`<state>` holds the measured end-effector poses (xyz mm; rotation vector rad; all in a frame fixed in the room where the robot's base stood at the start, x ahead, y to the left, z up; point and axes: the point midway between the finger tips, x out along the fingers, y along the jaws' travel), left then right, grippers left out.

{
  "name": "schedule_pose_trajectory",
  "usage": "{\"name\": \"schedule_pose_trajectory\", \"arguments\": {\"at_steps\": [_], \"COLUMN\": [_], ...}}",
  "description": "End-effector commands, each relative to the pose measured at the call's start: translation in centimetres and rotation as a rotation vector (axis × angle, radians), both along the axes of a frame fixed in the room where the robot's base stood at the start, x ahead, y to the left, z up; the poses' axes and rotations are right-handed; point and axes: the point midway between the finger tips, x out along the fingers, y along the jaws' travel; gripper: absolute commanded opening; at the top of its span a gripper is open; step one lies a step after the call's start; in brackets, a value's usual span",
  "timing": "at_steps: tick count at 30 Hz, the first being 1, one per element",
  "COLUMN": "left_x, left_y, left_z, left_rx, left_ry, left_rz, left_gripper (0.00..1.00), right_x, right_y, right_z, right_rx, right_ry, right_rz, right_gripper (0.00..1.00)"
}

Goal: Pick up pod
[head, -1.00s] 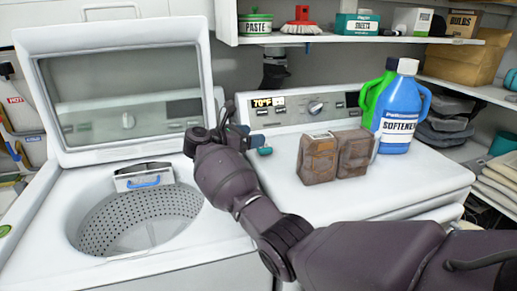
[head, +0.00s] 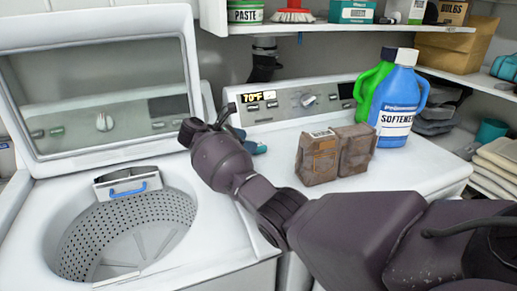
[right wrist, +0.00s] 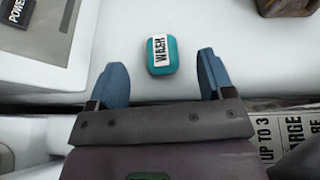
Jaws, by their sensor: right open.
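The pod (right wrist: 161,54) is a small teal rounded block with a white WASH label. In the right wrist view it lies on the white machine top, just beyond the gap between the blue fingertips. My right gripper (right wrist: 162,82) is open with nothing between its fingers. In the head view the right gripper (head: 244,141) is over the dryer top near its control panel, mostly hidden behind my own wrist. A small blue-teal patch shows beside it there, but I cannot clearly tell pod from finger. My left gripper is not in view.
Two brown packages (head: 318,158) stand on the dryer top right of the gripper. A blue softener jug (head: 398,105) and a green jug (head: 368,88) stand behind them. The open washer drum (head: 130,235) is at left. A shelf (head: 340,28) hangs above.

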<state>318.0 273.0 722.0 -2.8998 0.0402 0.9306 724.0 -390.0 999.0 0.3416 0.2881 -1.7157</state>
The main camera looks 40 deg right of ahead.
Motion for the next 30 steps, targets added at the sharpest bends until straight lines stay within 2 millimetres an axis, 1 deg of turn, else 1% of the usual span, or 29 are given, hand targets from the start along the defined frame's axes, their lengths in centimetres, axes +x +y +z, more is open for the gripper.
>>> {"name": "schedule_pose_trajectory", "arguments": {"at_steps": [3,9,13,20,30], "left_x": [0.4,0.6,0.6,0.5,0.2], "left_y": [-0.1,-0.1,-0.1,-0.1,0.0], "left_z": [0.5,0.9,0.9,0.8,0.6], "left_rx": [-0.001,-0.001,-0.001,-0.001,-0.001], "left_ry": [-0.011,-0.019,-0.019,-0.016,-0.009], "left_rz": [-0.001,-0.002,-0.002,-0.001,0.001], "left_gripper": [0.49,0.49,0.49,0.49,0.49], "right_x": [-0.3,-0.6,-0.7,-0.7,-0.7], "right_y": [-1.5,-3.5,-4.1,-4.2,-4.1], "right_z": [-0.5,-1.6,-2.0,-2.0,-2.0], "right_rx": [-0.005,-0.004,-0.001,-0.001,-0.001], "right_ry": [0.002,0.001,0.0,0.0,0.0], "right_rz": [-0.003,-0.002,0.0,0.0,0.0], "right_gripper": [0.74,0.74,0.74,0.74,0.22]}}
